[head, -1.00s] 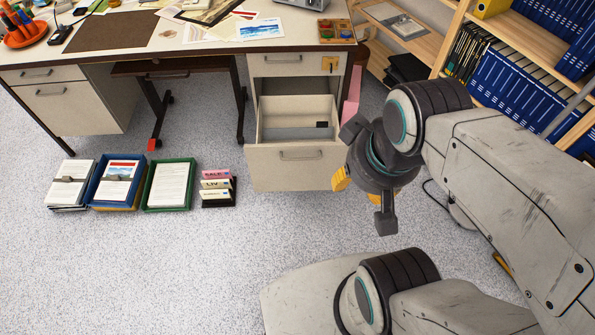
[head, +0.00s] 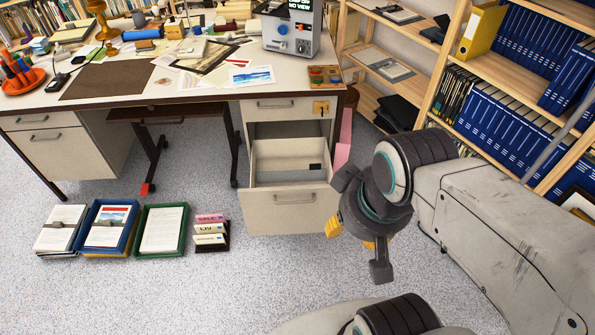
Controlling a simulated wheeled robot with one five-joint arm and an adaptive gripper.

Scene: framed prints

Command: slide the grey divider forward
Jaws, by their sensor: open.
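The lower drawer (head: 290,212) of the desk's right pedestal stands open. Inside it a grey strip, which looks like the grey divider (head: 288,176), crosses the drawer from side to side. A small dark patch (head: 315,167) shows near its right end. The drawer front hides part of the drawer floor. My gripper (head: 352,237) hangs open and empty just right of the drawer front in the picture, its yellow fingertips pointing down and left. It does not appear to touch the drawer or the divider.
A shut upper drawer (head: 282,107) with a yellow tag is above. A pink sheet (head: 344,140) stands beside the pedestal. Document trays (head: 163,230) and a small sign stack (head: 210,233) sit on the floor at left. Shelves with blue binders (head: 490,115) are at right. Front floor is clear.

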